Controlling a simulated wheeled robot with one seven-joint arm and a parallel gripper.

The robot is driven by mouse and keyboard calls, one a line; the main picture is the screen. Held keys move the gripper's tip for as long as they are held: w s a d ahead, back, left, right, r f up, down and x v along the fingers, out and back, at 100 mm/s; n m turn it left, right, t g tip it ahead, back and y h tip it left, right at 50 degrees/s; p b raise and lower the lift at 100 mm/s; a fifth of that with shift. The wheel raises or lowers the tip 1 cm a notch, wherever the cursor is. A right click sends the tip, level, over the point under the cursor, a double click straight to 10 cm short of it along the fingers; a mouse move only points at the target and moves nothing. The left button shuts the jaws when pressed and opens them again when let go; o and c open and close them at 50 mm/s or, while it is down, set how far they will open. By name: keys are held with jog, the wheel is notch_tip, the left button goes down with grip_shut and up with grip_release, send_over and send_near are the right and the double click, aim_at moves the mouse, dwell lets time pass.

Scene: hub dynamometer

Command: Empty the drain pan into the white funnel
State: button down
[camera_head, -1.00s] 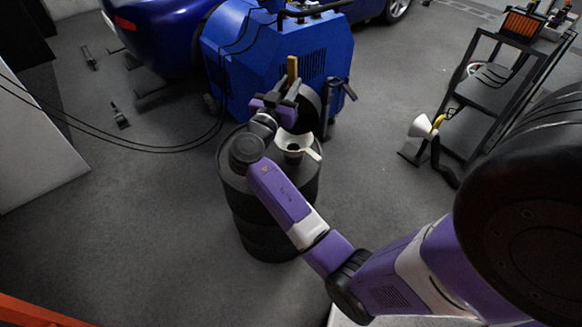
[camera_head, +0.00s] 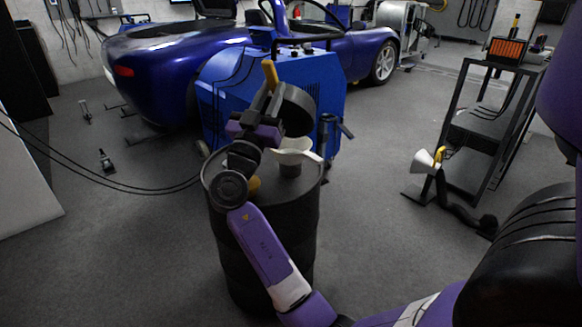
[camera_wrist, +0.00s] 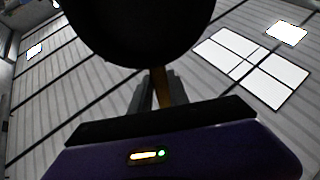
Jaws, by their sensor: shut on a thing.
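My gripper (camera_head: 268,108) is shut on the yellow handle (camera_head: 270,74) of the black drain pan (camera_head: 294,108). The pan is steeply tilted, above the white funnel (camera_head: 296,152) and apart from it. The funnel sits on top of a black drum (camera_head: 262,245); my arm hides part of the drum top. In the wrist view, the dark pan (camera_wrist: 145,28) fills the top middle, and its handle (camera_wrist: 161,88) runs down between the fingers (camera_wrist: 155,97). I cannot see the pan's inside or any liquid.
A blue machine (camera_head: 330,100) stands just behind the drum, with a blue car (camera_head: 180,55) beyond. A black shelf cart (camera_head: 480,135) is at right, with another white funnel-like cone (camera_head: 422,161) beside it. Cables cross the floor at left. The floor on both sides of the drum is mostly clear.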

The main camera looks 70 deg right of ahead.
jog(key=shift+a+r+h, duration=0.3)
jog(key=shift+a, duration=0.2)
jog(key=d+r+p, duration=0.1)
jog(key=p, duration=0.3)
jog(key=d+y+p, duration=0.1)
jog(key=p, duration=0.4)
jog(key=shift+d+r+y, duration=0.2)
jog(key=shift+r+y, duration=0.1)
jog(key=shift+r, duration=0.05)
jog(key=shift+d+f+p, duration=0.1)
jog(key=shift+d+p, duration=0.15)
jog(key=shift+p, duration=0.2)
jog(key=shift+d+f, duration=0.1)
jog(key=shift+f, duration=0.15)
